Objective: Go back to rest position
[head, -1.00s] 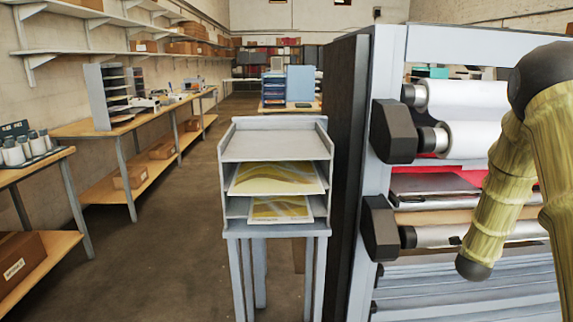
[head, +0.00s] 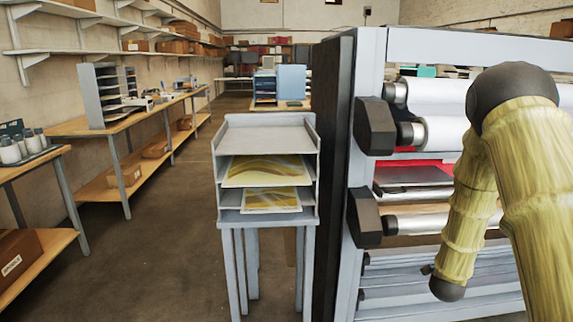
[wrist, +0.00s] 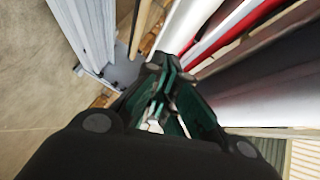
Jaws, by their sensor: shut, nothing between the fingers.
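My gripper (wrist: 160,105) shows in the wrist view, with dark green fingers shut and nothing between them. It points down past the front of the laminator, whose rolls and red sheet run along the right of that view. In the head view my arm stands at the right, in front of the laminator (head: 372,60), bent at a dark joint. My gripper is not visible in the head view. The laminator has white rolls (head: 440,134), black hexagonal knobs (head: 374,126) and a red sheet behind the rollers.
A grey tray stand (head: 265,140) left of the laminator holds yellow patterned sheets (head: 268,170) on its shelves. Workbenches (head: 75,124) and wall shelves line the left wall. The floor (head: 150,255) between benches and stand is clear. A table with blue organisers (head: 264,86) stands farther back.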

